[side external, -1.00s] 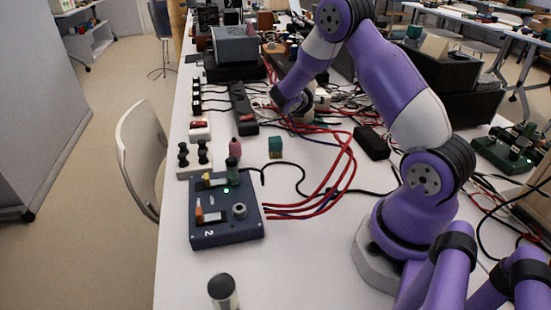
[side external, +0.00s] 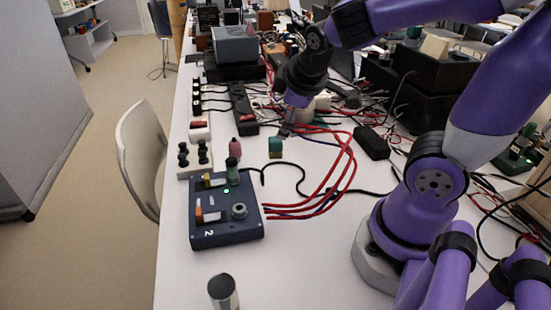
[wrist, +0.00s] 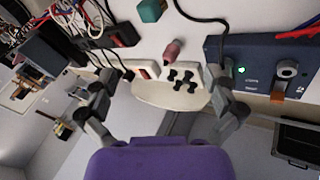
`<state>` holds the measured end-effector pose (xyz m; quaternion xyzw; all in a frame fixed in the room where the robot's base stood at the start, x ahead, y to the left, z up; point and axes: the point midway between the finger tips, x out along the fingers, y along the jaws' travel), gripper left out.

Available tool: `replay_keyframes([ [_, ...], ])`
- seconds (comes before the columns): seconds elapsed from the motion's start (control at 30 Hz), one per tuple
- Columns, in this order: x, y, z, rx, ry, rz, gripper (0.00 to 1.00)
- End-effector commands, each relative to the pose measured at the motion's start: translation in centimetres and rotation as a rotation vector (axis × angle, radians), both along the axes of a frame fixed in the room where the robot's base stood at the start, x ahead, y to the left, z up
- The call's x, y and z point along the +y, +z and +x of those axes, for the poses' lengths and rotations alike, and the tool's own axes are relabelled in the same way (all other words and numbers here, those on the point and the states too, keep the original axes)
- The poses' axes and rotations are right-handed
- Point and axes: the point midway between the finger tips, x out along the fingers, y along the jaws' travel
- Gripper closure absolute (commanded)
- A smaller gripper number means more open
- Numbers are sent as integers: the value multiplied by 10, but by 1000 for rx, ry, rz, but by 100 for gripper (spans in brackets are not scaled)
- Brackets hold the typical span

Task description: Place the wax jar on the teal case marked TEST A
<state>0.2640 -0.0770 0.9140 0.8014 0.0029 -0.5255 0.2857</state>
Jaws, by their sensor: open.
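A small teal block-like case (side external: 275,148) stands on the white table; no marking on it is readable. It also shows at the top of the wrist view (wrist: 151,10). A cylinder with a dark lid (side external: 222,292) stands at the near table edge, and a small pink bottle-shaped thing (side external: 235,146) stands left of the case. I cannot tell which is the wax jar. The pink thing also shows in the wrist view (wrist: 172,50). My gripper (side external: 286,128) is above the table behind the teal case, apart from it. In the wrist view its fingers (wrist: 160,82) are spread and empty.
A dark blue box (side external: 227,215) with knobs and a green light stands in front. Red cables (side external: 330,190) loop across the table to its right. A black power block (side external: 371,142) lies beyond them. A white plate with black knobs (side external: 195,158) is at the left edge.

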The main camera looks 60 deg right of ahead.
Motion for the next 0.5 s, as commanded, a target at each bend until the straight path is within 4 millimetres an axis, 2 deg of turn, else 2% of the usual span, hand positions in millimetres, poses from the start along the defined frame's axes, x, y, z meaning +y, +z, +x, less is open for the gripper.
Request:
replay_keyframes([
  [0.03, 19, 11, -11, -52, -65, 123, 0],
  [0.1, 42, 18, -27, -78, -150, 272, 0],
  [0.2, 64, 25, -46, -86, -235, 409, 0],
  [0.33, 76, 28, -59, -80, -292, 484, 0],
  [0.5, 78, 28, -61, -77, -303, 497, 0],
])
